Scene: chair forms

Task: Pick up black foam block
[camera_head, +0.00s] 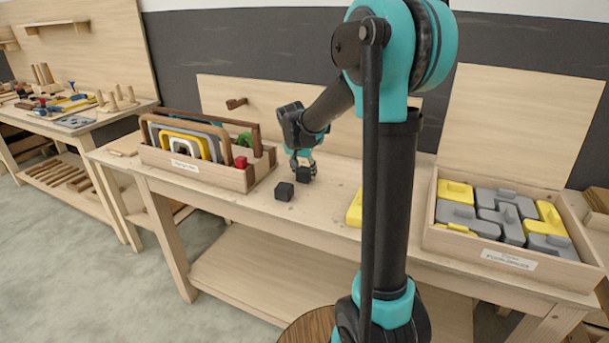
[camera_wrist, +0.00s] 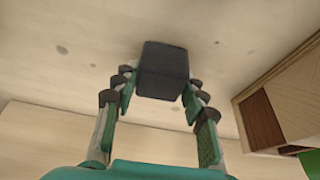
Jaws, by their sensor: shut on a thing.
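A black foam block (camera_head: 307,174) is at my gripper (camera_head: 302,162), near the middle of the workbench top. In the wrist view the dark block (camera_wrist: 163,70) sits between the fingertips of my gripper (camera_wrist: 160,85), which is shut on it. Whether the block touches the bench or hangs just above it I cannot tell. A second black block (camera_head: 284,191) lies on the bench a little nearer and to the left, apart from the gripper.
A box (camera_head: 510,255) of grey and yellow forms stands at the right. A yellow piece (camera_head: 355,208) lies partly behind my arm. The bench front is mostly clear.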

